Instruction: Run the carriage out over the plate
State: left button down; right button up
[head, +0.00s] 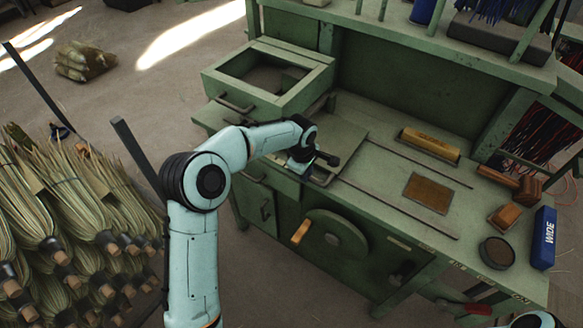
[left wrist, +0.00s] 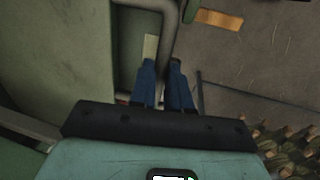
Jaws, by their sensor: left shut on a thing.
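The carriage (head: 343,134) is a flat green slab at the left end of two dark rails on the green bench. A grey bar handle (head: 322,179) is at its near edge and also shows in the left wrist view (left wrist: 170,30). My left gripper (head: 325,160) is at this handle, shut on it; its blue fingers (left wrist: 164,72) meet the bar in the left wrist view. The exact contact is partly hidden. The brown plate (head: 428,193) lies flat between the rails, right of the carriage and apart from it. My right gripper is out of view.
The rails (head: 415,162) run clear between carriage and plate. An open green drawer (head: 268,77) sits at the back left. A yellow block (head: 430,145), wooden blocks (head: 505,215), a round tin (head: 497,252) and a blue box (head: 543,238) stand on the bench. A wheel with wooden handle (head: 300,232) is below.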

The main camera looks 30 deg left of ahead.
pick_arm(q)
jog(key=d, duration=0.3)
jog(key=d+b, duration=0.1)
jog(key=d, duration=0.2)
jog(key=s+d+b, duration=0.1)
jog(key=d, duration=0.3)
jog(key=shift+d+f, duration=0.1)
jog(key=shift+f, duration=0.05)
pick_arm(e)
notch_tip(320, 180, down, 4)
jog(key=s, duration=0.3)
pick_arm(q)
jog(key=d, duration=0.9)
jog(key=s+d+p, duration=0.1)
jog(key=d, duration=0.8)
jog(key=s+d+p, duration=0.1)
jog(key=d, duration=0.8)
jog(key=shift+d, duration=0.15)
jog(key=shift+s+p, duration=0.1)
jog(key=shift+p, duration=0.2)
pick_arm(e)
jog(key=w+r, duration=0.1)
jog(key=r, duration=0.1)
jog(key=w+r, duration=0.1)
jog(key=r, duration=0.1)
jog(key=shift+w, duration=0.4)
pick_arm(q)
jog(key=shift+d, duration=0.15)
